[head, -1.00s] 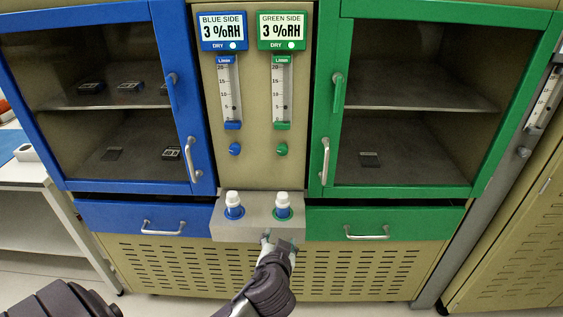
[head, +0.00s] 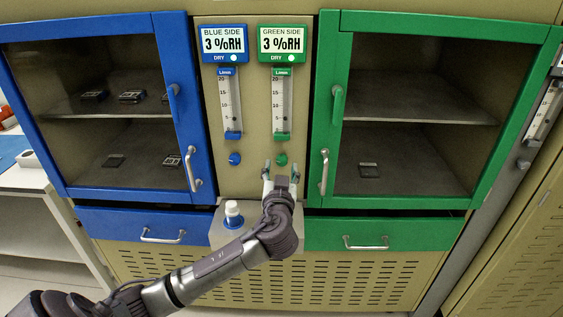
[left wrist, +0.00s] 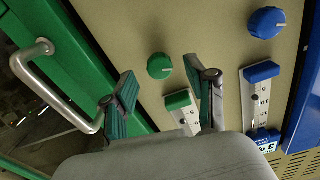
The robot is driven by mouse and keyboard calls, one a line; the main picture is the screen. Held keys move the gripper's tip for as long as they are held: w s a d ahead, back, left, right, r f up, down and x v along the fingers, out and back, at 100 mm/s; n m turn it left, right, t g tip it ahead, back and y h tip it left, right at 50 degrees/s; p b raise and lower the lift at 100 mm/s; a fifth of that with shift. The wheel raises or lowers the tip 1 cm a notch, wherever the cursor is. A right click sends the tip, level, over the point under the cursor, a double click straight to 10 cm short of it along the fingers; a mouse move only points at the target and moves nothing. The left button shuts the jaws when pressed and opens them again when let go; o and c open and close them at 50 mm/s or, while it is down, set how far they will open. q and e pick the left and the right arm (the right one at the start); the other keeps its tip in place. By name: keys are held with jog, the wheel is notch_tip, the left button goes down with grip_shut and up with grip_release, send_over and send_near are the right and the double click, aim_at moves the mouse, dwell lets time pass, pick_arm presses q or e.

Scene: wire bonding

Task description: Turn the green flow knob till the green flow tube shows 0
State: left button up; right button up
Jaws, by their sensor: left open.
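The green flow knob (head: 281,159) sits on the beige panel below the green flow tube (head: 283,100). The tube's dark float appears near the 5 mark. My left gripper (head: 281,173) is open and empty, just below the knob in the head view. In the left wrist view, the knob (left wrist: 160,66) shows beyond and between the open fingertips (left wrist: 163,84), with no contact visible. The tube's green end (left wrist: 178,101) shows between the fingers, and part of its scale is hidden. My right gripper is not in view.
The blue knob (head: 235,159) and blue flow tube (head: 231,105) are to the left. The green door's handle (head: 324,172) stands out close to the right of my gripper. A white-capped bottle (head: 233,212) stands on the ledge below; my arm hides the other bottle.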

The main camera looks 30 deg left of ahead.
aim_at(282, 160)
pick_arm(q)
jog(key=shift+x, duration=1.3)
grip_shut()
